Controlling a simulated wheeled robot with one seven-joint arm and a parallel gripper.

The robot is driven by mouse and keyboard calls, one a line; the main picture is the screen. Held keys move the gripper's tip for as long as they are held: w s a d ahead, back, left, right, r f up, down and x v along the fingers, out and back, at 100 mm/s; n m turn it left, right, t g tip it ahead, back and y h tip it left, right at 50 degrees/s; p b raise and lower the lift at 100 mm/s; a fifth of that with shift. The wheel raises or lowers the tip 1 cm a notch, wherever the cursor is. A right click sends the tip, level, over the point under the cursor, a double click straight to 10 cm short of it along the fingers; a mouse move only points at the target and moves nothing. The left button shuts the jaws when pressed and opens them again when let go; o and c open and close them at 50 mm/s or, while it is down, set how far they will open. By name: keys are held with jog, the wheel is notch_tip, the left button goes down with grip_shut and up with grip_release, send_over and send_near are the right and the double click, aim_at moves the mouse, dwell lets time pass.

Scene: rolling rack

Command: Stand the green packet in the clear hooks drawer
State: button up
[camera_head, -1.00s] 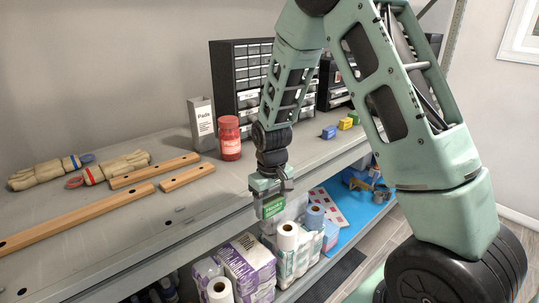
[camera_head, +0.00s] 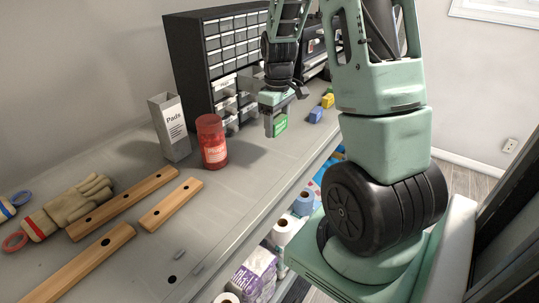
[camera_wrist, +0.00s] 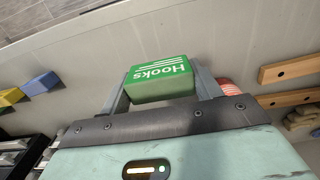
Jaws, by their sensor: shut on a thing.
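My gripper (camera_head: 276,122) is shut on the green packet (camera_head: 281,125) and holds it above the worktop, in front of the drawer cabinet. In the wrist view the packet (camera_wrist: 160,80) sits between the two fingers with its white "Hooks" print facing the camera, upside down. The black drawer cabinet (camera_head: 190,62) has rows of small clear drawers above and larger labelled clear drawers (camera_head: 225,88) below. The labels are too small to read, so I cannot tell which is the hooks drawer. My arm hides the cabinet's right part.
Blue (camera_head: 316,115) and yellow (camera_head: 327,100) blocks lie to the right of my gripper. Wooden bars (camera_head: 122,203) and gloves (camera_head: 70,208) lie at left. The worktop's middle is clear.

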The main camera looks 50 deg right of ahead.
aim_at(276, 159)
notch_tip(276, 159, down, 9)
jog(key=p, duration=0.3)
jog(key=shift+f, duration=0.3)
jog(key=shift+f, duration=0.1)
jog(key=shift+f, duration=0.15)
jog(key=o, duration=1.1)
